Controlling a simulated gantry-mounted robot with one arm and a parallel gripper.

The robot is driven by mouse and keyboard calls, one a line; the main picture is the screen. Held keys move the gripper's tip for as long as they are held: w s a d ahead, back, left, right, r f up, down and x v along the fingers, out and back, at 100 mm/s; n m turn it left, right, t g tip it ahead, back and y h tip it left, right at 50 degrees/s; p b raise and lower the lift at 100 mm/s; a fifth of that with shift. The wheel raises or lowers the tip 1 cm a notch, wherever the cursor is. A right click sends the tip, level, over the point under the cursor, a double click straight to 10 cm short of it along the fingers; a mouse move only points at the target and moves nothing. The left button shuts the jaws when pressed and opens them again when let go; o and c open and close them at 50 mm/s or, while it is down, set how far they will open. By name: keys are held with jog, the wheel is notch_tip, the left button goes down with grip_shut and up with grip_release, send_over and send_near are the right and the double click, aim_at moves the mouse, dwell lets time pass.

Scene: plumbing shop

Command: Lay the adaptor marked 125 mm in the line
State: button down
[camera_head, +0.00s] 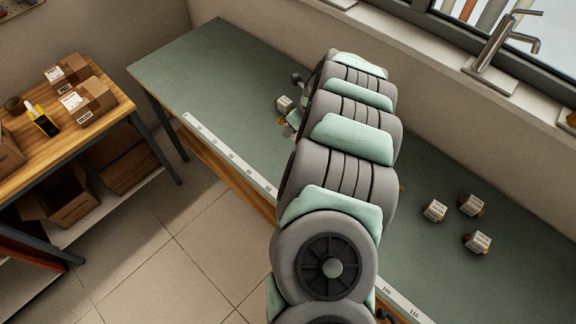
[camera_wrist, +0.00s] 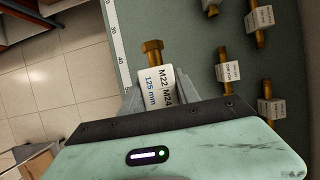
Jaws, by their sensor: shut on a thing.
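My gripper (camera_wrist: 160,90) is shut on the adaptor marked 125 mm (camera_wrist: 158,84), seen in the wrist view. Its white label also reads M22 M24, and a brass hex end points away from my gripper. The bench top (camera_wrist: 185,35) lies beyond it; I cannot tell whether the adaptor touches it. In the head view my arm hides most of my gripper. A small white-labelled piece (camera_head: 284,103) shows left of my arm there; I cannot tell whether it is held. No separate line of fittings is clearly visible.
Three labelled brass adaptors (camera_head: 434,211), (camera_head: 471,205), (camera_head: 477,242) lie on the green bench (camera_head: 190,70) at right. Several show in the wrist view (camera_wrist: 228,70). A white ruler (camera_head: 230,155) runs along the bench's front edge. A tap (camera_head: 495,50) stands on the sill. A wooden table with boxes (camera_head: 90,95) is at left.

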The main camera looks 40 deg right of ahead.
jog(key=f+b, duration=0.4)
jog(key=f, duration=1)
jog(key=shift+s+f+b, duration=0.1)
jog(key=shift+s+b, duration=0.1)
jog(key=shift+b, duration=0.1)
jog(key=shift+w+d+f, duration=0.1)
jog(key=shift+f, duration=0.15)
notch_tip(320, 180, down, 3)
jog(key=shift+r, duration=0.2)
jog(key=shift+f, duration=0.45)
jog(key=shift+f, duration=0.1)
jog(key=shift+f, duration=0.15)
jog(key=c, duration=0.9)
grip_release()
jog(key=shift+r, duration=0.2)
